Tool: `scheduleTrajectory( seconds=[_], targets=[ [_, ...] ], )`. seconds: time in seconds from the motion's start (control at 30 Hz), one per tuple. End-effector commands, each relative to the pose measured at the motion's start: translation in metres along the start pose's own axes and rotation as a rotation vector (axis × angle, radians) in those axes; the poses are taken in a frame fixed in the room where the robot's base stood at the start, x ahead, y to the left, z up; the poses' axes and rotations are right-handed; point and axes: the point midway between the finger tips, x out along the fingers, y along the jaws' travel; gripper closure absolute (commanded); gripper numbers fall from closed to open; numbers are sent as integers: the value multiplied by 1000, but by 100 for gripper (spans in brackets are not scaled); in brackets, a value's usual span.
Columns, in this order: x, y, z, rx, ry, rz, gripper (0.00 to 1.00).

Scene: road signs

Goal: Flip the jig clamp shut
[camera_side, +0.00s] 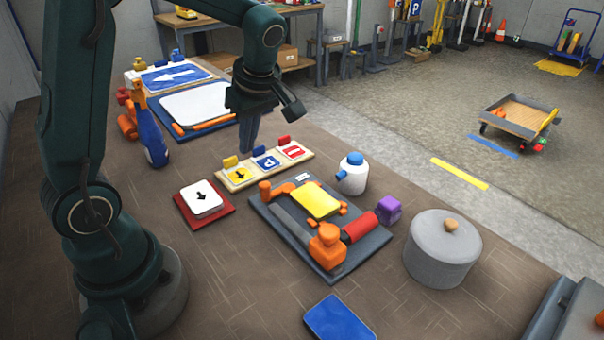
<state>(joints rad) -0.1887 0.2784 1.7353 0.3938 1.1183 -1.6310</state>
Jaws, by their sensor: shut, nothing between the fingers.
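The jig (327,262) is a dark slate base plate on the brown bench, with a yellow plate (316,201) lying on it among small orange blocks. The clamp has an orange hinge block (327,246) at the near corner and a red handle (359,228) lying low toward the right edge. A grey bar (290,222) runs along the left side of the yellow plate. I cannot tell for sure whether the clamp is open. My gripper (247,146) is shut and empty, pointing down above the back left of the jig, apart from it.
A wooden strip with small sign tiles (265,164) lies behind the jig. A white bottle with blue cap (352,174), purple block (388,210) and lidded grey pot (442,253) stand right. A red pad (227,217) and blue spray bottle (151,135) are left.

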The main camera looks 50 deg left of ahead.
Motion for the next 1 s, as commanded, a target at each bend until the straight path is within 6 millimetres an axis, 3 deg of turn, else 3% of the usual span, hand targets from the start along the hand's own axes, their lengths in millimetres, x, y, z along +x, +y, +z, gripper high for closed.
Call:
scheduleTrajectory(
  seconds=[0.1,0.23,0.77,0.87,1.0],
  targets=[
    [-22,2,0,-1,0,6,100],
    [-38,2,0,-1,0,4,100],
    [-48,2,0,1,0,3,100],
    [-58,2,-1,-5,2,38,100],
    [-79,-13,2,2,-15,111,100]
  ],
)
